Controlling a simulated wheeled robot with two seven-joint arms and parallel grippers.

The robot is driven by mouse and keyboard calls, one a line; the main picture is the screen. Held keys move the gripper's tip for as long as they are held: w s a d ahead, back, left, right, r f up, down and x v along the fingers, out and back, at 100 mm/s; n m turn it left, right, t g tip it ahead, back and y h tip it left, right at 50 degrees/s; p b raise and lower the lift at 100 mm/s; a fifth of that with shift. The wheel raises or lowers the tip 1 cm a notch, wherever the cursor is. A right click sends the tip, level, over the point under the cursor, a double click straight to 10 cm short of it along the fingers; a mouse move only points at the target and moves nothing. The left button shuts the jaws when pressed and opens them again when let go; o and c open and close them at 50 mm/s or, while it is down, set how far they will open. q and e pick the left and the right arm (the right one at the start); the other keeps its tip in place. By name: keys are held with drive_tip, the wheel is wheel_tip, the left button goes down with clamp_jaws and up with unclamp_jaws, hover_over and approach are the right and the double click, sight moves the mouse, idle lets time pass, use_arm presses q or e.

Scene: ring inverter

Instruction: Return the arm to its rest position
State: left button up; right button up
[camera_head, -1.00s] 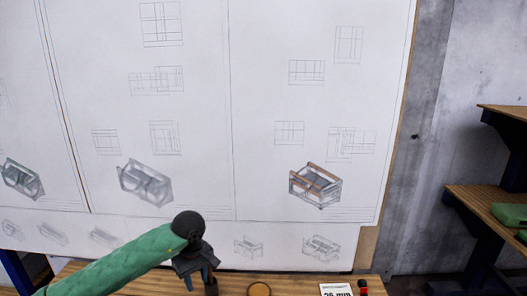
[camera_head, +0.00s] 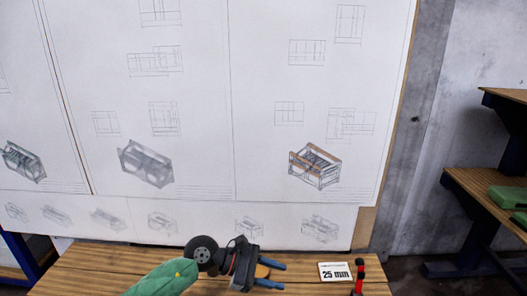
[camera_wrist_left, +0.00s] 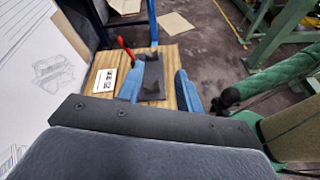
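My left gripper (camera_head: 284,276) is low in the head view, above the wooden table, at the end of my green-sleeved arm. Its two blue fingers point right and stand apart with nothing held between them. In the left wrist view the same gripper (camera_wrist_left: 160,68) shows its fingers apart over the table. A green-sleeved arm of mine with a dark end (camera_wrist_left: 228,98) shows at the right of the wrist view; its fingers cannot be made out. No right gripper shows in the head view.
A dark plate (camera_wrist_left: 153,80) lies between the fingers in the wrist view. A drawing board (camera_head: 210,90) stands behind.

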use_arm(q)
wheel_tip(320, 180, up, 7)
drive_tip(key=d+n+t+h, duration=0.1)
drive_tip(key=n+t+h, duration=0.3)
drive_tip(key=n+h, duration=0.3)
drive_tip(key=w+a+r+n+t+y, duration=0.25)
drive_tip(key=a+n+t+y, duration=0.35)
drive_tip(key=n+t, duration=1)
drive_tip(key=s+a+f+n+g+y, duration=0.3)
drive_tip(key=a+f+n+y, duration=1.25)
drive_tip(key=n, duration=0.85)
drive_tip(key=s+a+f+n+g, duration=0.2)
drive_tip(key=s+f+n+g, duration=0.5)
drive_tip(key=s, duration=0.5)
drive_tip(key=s+a+f+n+g, duration=0.2)
drive_tip(key=s+f+g, duration=0.5)
drive_tip(key=s, duration=0.5)
drive_tip(key=s+d+f, duration=0.2)
drive_tip(key=f, duration=1.7)
drive_tip(key=s+d+f+g+h, duration=0.1)
drive_tip(key=s+d+f, duration=0.1)
drive_tip(key=f, duration=1.7)
drive_tip(key=shift+s+f, duration=0.25)
drive_tip(key=shift+s, duration=0.15)
